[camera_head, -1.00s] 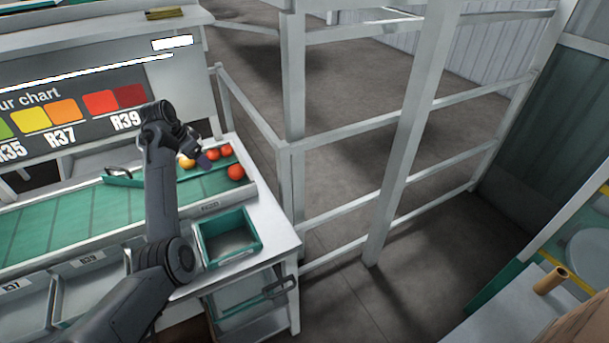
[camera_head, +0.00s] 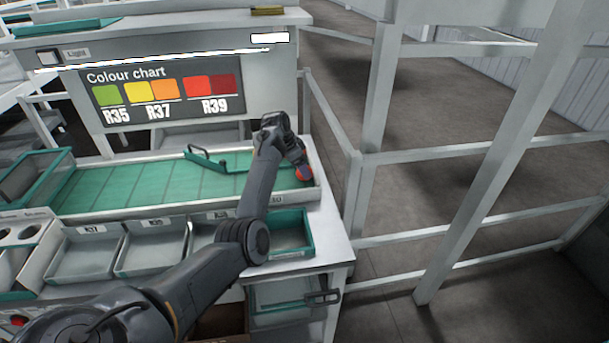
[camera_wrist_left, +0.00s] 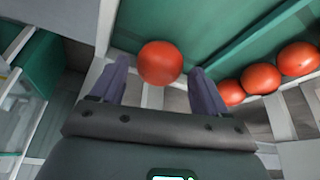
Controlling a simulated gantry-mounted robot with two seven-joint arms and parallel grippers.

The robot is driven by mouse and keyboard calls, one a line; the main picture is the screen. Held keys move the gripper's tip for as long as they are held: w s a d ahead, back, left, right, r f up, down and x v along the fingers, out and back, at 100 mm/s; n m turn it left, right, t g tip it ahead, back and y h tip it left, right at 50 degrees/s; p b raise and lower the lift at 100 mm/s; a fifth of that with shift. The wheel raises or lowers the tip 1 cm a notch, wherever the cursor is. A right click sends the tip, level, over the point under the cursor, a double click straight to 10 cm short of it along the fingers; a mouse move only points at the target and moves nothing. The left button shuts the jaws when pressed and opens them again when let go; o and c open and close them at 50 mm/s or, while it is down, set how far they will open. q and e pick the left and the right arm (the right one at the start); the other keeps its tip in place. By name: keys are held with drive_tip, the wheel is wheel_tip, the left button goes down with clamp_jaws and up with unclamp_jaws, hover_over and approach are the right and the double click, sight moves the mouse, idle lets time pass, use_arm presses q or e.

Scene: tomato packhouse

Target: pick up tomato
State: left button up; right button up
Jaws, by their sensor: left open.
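A round red tomato (camera_wrist_left: 160,63) lies on the green surface, between and just beyond the two fingertips of my left gripper (camera_wrist_left: 160,74) in the left wrist view. The fingers are spread apart, with a gap on each side of the tomato. In the head view my left gripper (camera_head: 299,161) points down at the right end of the green sorting bed, and a red tomato (camera_head: 304,173) shows partly beneath it. Three more red tomatoes (camera_wrist_left: 260,78) lie in a row at the right in the wrist view; my arm hides them in the head view. My right gripper is not in view.
A green divider (camera_head: 207,161) runs along the bed (camera_head: 120,184). A green-rimmed bin (camera_head: 291,252) sits in front, beside grey trays (camera_head: 83,254). A colour chart (camera_head: 160,97) stands behind. Railings (camera_head: 455,153) are at the right.

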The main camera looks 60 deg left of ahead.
use_arm(q)
drive_tip(key=shift+x, duration=1.25)
drive_tip(key=c, duration=0.5)
drive_tip(key=shift+r, duration=0.2)
